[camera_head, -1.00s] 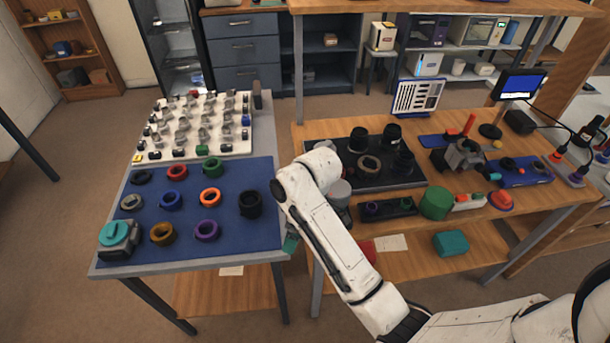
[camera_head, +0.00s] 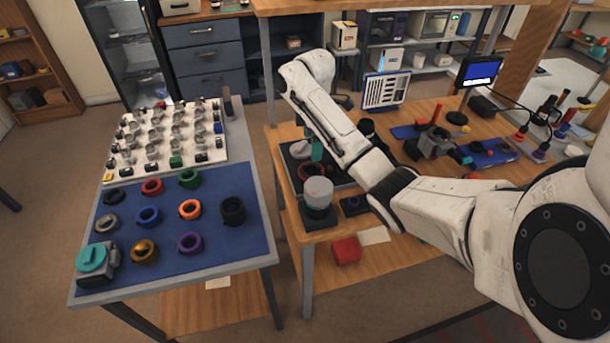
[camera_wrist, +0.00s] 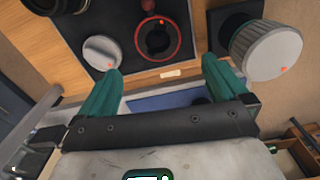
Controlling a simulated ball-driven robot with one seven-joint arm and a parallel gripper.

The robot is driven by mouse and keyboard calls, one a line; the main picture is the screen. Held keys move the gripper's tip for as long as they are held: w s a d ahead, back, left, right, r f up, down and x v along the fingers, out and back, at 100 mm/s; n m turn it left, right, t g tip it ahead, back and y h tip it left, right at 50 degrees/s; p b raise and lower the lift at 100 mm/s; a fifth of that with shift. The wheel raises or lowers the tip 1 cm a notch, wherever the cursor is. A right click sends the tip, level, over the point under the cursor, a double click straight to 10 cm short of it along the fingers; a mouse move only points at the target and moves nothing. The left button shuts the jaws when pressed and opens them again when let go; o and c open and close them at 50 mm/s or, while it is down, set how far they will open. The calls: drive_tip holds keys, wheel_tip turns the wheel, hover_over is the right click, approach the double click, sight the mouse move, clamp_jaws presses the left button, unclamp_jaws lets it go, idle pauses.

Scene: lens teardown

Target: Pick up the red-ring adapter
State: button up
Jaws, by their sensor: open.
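The red-ring adapter (camera_wrist: 158,39) is a dark round part with a thin red rim, lying on the black mat (camera_wrist: 90,17) in the wrist view. It shows partly in the head view (camera_head: 306,171), close below my gripper. My gripper (camera_wrist: 163,70) has two teal fingers spread wide with nothing between them. The adapter lies beyond the fingertips, toward the top of the wrist view. In the head view a teal finger (camera_head: 316,151) shows above the mat; the rest is hidden behind my arm.
A light grey disc (camera_wrist: 101,52) lies left of the adapter. A tall grey-white cylinder (camera_wrist: 266,50) stands to its right, also in the head view (camera_head: 318,192). A blue mat (camera_head: 215,250) with several coloured rings is on the left table. A red block (camera_head: 346,249) is below the bench top.

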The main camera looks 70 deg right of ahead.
sight(311, 173)
wheel_tip(311, 173, down, 11)
drive_tip(key=shift+w+d+r+p, duration=0.1)
drive_tip(key=shift+d+r+p, duration=0.1)
drive_tip(key=shift+p, duration=0.15)
drive_tip(key=c, duration=0.9)
